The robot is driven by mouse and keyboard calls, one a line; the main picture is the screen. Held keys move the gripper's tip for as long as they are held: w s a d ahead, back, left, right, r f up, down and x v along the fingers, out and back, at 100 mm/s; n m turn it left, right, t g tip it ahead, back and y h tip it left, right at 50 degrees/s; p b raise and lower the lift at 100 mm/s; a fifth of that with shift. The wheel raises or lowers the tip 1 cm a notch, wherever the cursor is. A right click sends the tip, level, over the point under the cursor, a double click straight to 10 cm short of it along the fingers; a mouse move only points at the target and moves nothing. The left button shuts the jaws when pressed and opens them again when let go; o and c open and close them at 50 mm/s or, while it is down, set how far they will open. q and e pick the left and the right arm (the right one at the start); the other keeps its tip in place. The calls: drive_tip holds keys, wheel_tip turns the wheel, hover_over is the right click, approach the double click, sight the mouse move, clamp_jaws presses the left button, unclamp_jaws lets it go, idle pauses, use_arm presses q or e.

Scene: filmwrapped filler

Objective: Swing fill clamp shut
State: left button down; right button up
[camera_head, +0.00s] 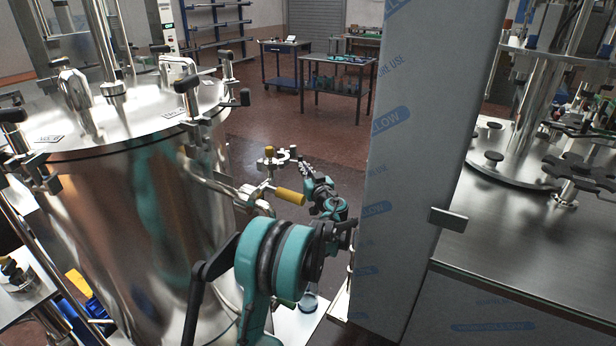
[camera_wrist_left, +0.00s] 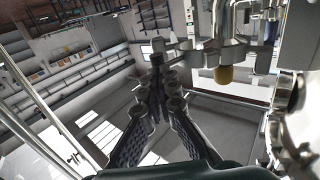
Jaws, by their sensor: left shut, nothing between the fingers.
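The fill clamp (camera_head: 272,160) is a small silvery metal fitting with a brass-yellow knob, on the pipework right of the big steel tank. I cannot tell how far its halves stand apart. In the left wrist view the clamp (camera_wrist_left: 190,55) shows as pale metal with a yellow knob to its right. My left gripper (camera_head: 300,166) is just right of the clamp, fingers pointing up. In the left wrist view the left gripper (camera_wrist_left: 157,66) has its dark fingers meeting at the tips, empty, close beside the clamp. Contact is unclear. My right gripper is not in view.
The steel tank (camera_head: 130,210) with lid clamps fills the left. A pipe valve with a yellow handle (camera_head: 290,196) sits just below the clamp. A tall film-wrapped panel (camera_head: 410,170) stands close right of my arm. A steel machine table (camera_head: 520,245) lies beyond it.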

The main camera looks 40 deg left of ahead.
sight(301, 160)
use_arm(q)
drive_tip(key=shift+w+a+n+g+y, duration=0.3)
drive_tip(key=shift+w+n+g+y, duration=0.25)
drive_tip(key=shift+g, duration=0.25)
drive_tip(key=shift+w+a+n+g+y+p, duration=0.3)
drive_tip(key=shift+w+a+n+g, duration=0.2)
drive_tip(key=shift+w+a+g, duration=0.3)
drive_tip(key=shift+w+a+n+g+y+p, duration=0.25)
drive_tip(key=shift+w+a+n+g, duration=0.3)
drive_tip(key=shift+a, duration=0.45)
drive_tip(key=shift+w+a, duration=0.25)
drive_tip(key=shift+a, duration=0.55)
drive_tip(key=v, duration=1.2)
